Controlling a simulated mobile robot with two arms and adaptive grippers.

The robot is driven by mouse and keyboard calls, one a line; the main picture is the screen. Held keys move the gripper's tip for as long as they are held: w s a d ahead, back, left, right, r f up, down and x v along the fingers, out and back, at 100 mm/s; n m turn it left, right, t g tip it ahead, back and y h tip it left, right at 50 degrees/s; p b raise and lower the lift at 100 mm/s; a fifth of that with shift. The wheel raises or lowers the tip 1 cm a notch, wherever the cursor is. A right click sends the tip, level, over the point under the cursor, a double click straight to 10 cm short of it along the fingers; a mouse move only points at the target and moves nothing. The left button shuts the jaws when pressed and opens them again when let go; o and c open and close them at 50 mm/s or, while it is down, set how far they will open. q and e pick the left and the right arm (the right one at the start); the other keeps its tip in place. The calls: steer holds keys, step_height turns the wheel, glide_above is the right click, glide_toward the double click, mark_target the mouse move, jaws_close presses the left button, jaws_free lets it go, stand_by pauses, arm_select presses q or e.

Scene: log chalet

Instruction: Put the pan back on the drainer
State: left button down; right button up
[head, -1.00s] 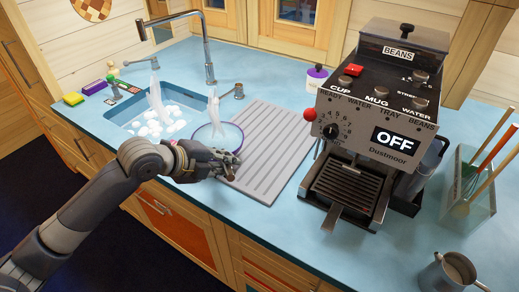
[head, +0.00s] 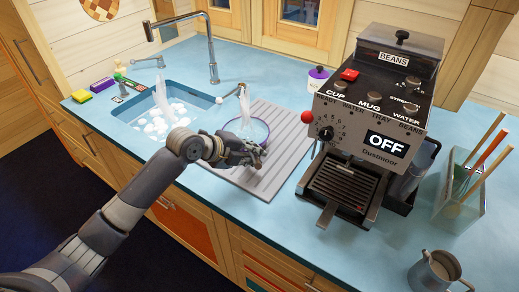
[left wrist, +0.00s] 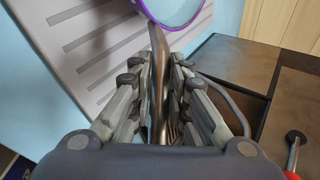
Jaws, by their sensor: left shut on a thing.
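The pan (head: 259,129) is round with a pale blue inside and a purple rim. In the head view it is above the left part of the drainer (head: 287,142), a grey ridged board beside the sink. My left gripper (head: 245,152) is shut on the pan's handle, partly hiding the pan's near side. In the left wrist view, the brown metallic handle (left wrist: 158,75) runs between the fingers (left wrist: 163,110), with the purple rim beyond. The drainer (left wrist: 95,65) lies below it. Whether the pan touches the drainer, I cannot tell. My right gripper is out of view.
The sink (head: 188,97) with suds and taps is left of the drainer. A coffee machine (head: 372,150) stands close on the right. A purple-topped white jar (head: 317,78) is behind. A utensil holder (head: 462,195) and a metal jug (head: 437,272) are farther right.

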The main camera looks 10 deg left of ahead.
arm_select(q)
steer(key=w, duration=0.2)
steer(key=w+d+p, duration=0.1)
steer(key=w, duration=0.1)
steer(key=shift+w, duration=0.4)
steer(key=shift+a+f+p, duration=0.1)
steer(key=shift+f+p, duration=0.75)
steer(key=shift+f, duration=0.9)
steer(key=shift+f, duration=0.1)
steer(key=c, duration=1.5)
jaws_free()
steer(key=shift+s+f, duration=0.15)
steer(key=shift+c, duration=0.2)
